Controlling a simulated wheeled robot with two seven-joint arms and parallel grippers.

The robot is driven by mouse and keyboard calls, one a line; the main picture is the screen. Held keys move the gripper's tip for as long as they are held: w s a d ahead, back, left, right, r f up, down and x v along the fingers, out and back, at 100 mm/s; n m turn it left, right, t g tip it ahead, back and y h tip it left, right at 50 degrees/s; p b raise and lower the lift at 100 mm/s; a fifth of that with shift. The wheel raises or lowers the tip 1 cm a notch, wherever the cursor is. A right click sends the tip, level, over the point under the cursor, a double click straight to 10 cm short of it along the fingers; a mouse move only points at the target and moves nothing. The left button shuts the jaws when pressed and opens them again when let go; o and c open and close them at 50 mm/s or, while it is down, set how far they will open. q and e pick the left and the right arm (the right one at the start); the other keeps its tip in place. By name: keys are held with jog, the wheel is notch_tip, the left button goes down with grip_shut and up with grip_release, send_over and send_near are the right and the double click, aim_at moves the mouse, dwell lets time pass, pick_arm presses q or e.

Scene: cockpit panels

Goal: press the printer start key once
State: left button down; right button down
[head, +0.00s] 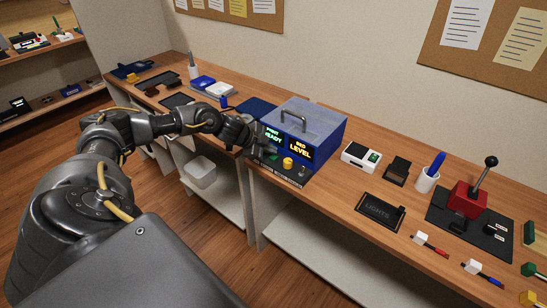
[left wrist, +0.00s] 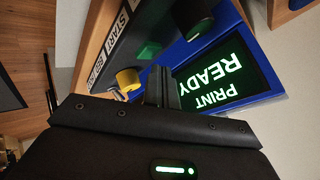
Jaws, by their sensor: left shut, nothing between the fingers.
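The printer is a blue box (head: 308,122) with a dark handle on top, standing on the wooden counter. Its lit screens read PRINT READY (head: 273,135) and BED LEVEL (head: 301,147). In the left wrist view the PRINT READY screen (left wrist: 212,77) appears turned over. A green key (left wrist: 149,50) sits on the dark front panel near a START label (left wrist: 119,34). A yellow knob (left wrist: 128,79) is beside it. My left gripper (left wrist: 160,84) is shut and empty, its fingertips close to the green key with a gap showing in the picture. The right gripper is out of view.
A black knob (left wrist: 195,18) stands on the same panel. Right of the printer are a white switch box (head: 361,156), a LIGHTS plate (head: 380,211), a pen cup (head: 426,180) and a red lever base (head: 467,198). A blue-and-white item (head: 212,87) lies to the left.

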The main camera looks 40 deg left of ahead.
aim_at(270, 157)
pick_arm(q)
jog(key=shift+f, duration=0.15)
jog(key=shift+f, duration=0.3)
jog(key=shift+f, duration=0.45)
dwell(0.9)
jog(key=shift+r, duration=0.1)
jog(key=shift+r+p, duration=0.65)
jog(key=shift+r, duration=0.1)
notch_tip(270, 157, up, 5)
jog(key=p, duration=0.5)
jog(key=shift+r, duration=0.1)
dwell(0.4)
